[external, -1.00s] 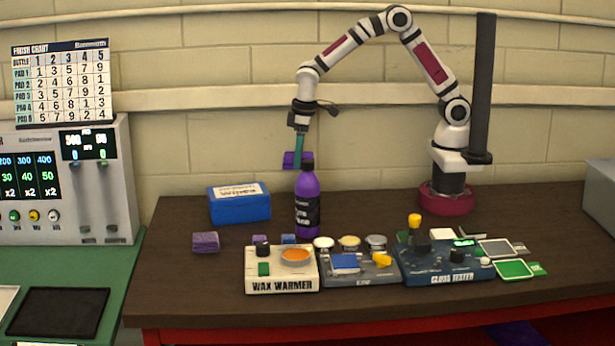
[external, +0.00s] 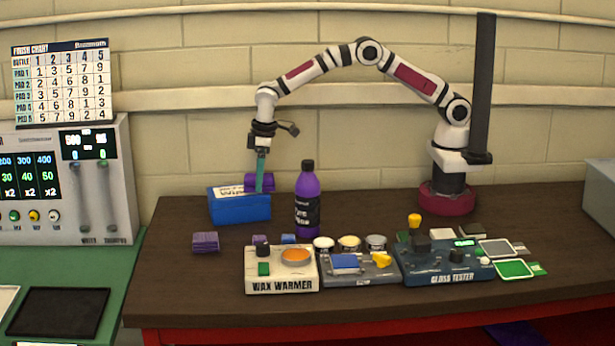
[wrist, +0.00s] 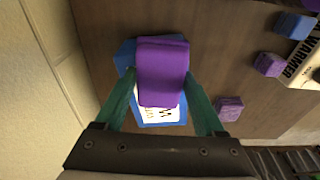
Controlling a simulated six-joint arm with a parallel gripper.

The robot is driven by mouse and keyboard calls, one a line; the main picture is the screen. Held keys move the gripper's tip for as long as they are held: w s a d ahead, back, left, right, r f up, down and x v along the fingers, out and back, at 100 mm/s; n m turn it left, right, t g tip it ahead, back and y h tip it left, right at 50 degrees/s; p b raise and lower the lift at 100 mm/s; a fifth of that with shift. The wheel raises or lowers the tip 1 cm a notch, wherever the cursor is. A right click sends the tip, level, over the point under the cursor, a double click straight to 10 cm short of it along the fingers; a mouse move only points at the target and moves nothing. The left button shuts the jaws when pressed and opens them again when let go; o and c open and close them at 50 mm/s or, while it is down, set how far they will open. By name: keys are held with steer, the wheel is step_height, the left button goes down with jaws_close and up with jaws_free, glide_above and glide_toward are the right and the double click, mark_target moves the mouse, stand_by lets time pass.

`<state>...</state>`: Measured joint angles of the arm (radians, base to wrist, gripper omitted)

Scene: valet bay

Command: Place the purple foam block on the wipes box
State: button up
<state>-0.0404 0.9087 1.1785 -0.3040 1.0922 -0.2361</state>
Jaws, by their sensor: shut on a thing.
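The purple foam block (external: 258,182) is held between the teal fingers of my gripper (external: 260,172). It is at the top of the blue wipes box (external: 240,208), toward the box's right side. In the wrist view the purple foam block (wrist: 162,72) lies between the fingertips of my gripper (wrist: 162,84) and covers much of the wipes box (wrist: 150,122) with its white label. I cannot tell whether the block touches the lid.
A purple bottle (external: 307,205) stands just right of the box. A lighter purple block (external: 205,242) lies in front of it to the left. The wax warmer (external: 282,272) and gloss tester (external: 445,262) are nearer the front edge. Table left of the box is clear.

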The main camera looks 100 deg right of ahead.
steer(key=shift+f, duration=0.3)
steer(key=o, duration=1.3)
steer(key=shift+r, duration=0.1)
step_height(320, 180, up, 11)
steer(key=s, duration=0.1)
steer(key=s+r+m, duration=0.1)
steer(key=s+r, duration=0.5)
steer(key=s, duration=0.3)
steer(key=s+f+m, duration=0.1)
steer(key=s, duration=0.9)
steer(key=s+a+f+m+g+y, duration=0.1)
steer(key=s+m, duration=0.1)
steer(key=s, duration=0.8)
steer(key=s+f+m, duration=0.1)
steer(key=s, duration=1)
steer(key=shift+s+a+f+g+y, duration=0.1)
steer(key=shift+a+f+g+y, duration=0.05)
steer(key=shift+a+g+y, duration=0.2)
